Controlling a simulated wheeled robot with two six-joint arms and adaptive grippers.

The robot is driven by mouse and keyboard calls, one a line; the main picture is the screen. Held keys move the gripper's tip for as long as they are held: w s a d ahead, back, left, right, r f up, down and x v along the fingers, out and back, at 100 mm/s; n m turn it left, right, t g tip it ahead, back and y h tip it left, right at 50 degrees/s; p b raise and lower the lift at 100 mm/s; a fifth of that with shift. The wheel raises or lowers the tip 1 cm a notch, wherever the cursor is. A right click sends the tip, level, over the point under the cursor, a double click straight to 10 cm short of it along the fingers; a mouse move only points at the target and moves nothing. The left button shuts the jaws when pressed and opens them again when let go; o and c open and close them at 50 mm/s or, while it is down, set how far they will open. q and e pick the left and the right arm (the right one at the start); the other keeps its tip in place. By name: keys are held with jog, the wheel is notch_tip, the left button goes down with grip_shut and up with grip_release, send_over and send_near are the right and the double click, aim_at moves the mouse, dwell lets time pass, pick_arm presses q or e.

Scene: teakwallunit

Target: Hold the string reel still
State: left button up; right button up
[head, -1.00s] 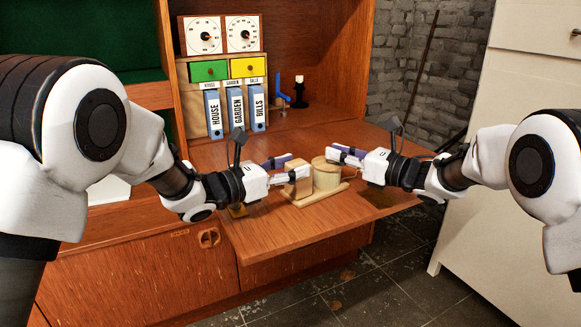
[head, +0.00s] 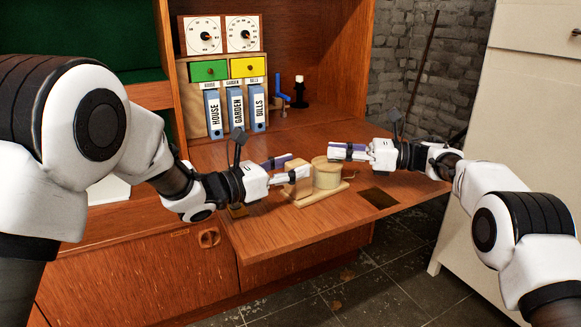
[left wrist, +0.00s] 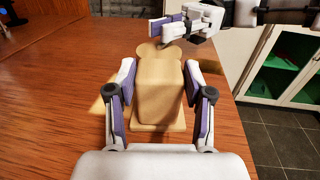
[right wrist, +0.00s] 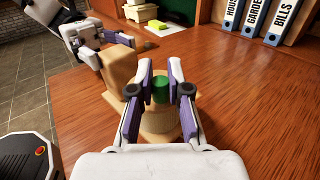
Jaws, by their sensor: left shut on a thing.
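The string reel has a wooden base carrying an upright block (head: 298,187) and a round pale spool (head: 327,174). It stands on the fold-down desk. My left gripper (head: 298,167) is shut on the block, with one finger on each side, as the left wrist view (left wrist: 160,68) shows. My right gripper (head: 333,150) is above and behind the spool. In the right wrist view (right wrist: 161,65) a small green piece (right wrist: 160,90) fills the gap between its fingers, and it looks shut on it.
Blue binders (head: 238,110) and two dials (head: 223,34) stand at the back of the desk. A dark square patch (head: 377,197) lies on the desk right of the reel. The desk's front edge is close to the reel. A white cabinet (head: 480,120) stands at right.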

jog(key=o, duration=0.4)
jog(key=shift+a, duration=0.1)
jog(key=shift+s+d, duration=0.15)
jog(key=shift+d, duration=1.4)
jog(key=shift+s+d, duration=0.15)
jog(key=shift+d, duration=1.35)
jog(key=shift+c, duration=0.5)
